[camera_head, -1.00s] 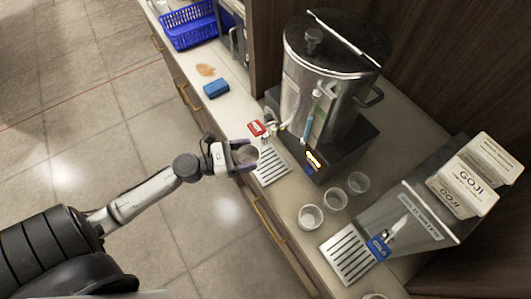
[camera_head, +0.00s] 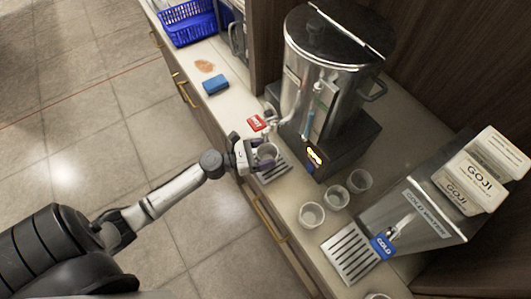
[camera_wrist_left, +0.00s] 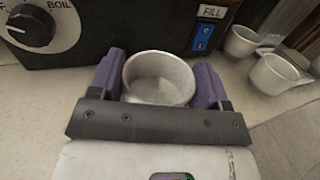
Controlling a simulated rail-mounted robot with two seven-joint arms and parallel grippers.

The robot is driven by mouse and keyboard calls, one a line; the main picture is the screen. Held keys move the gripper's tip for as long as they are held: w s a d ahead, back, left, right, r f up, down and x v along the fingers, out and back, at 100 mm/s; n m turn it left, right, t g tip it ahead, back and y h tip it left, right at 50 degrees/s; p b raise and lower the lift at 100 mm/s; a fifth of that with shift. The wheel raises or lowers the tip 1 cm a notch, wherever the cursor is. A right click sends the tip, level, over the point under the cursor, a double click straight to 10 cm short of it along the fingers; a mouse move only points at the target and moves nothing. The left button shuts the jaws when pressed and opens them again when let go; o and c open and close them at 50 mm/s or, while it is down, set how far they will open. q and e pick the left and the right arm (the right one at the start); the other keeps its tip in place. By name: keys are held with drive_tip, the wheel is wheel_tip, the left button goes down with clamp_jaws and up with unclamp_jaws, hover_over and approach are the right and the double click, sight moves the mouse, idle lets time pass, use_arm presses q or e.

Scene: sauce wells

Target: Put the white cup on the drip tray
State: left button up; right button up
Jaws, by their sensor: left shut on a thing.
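My left gripper (camera_head: 259,155) is shut on the white cup (camera_head: 268,152), which looks upright and empty. In the left wrist view the cup (camera_wrist_left: 160,78) sits between the two purple fingers (camera_wrist_left: 158,82). In the head view the cup is over the slatted drip tray (camera_head: 276,171) in front of the steel boiler (camera_head: 325,70). I cannot tell whether the cup touches the tray. The gripper hides part of the tray. My right gripper is not in view.
Several other cups (camera_head: 311,215) stand right of the boiler. A second drip tray (camera_head: 350,252) lies under the cold water dispenser (camera_head: 412,218). A red tap handle (camera_head: 257,123) is close to the held cup. A blue sponge (camera_head: 215,85) and blue basket (camera_head: 187,24) are farther left.

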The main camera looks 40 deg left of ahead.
use_arm(q)
drive_tip(key=shift+w, duration=0.15)
drive_tip(key=shift+f, duration=0.15)
drive_tip(key=o, duration=0.9)
drive_tip(key=shift+o, duration=0.2)
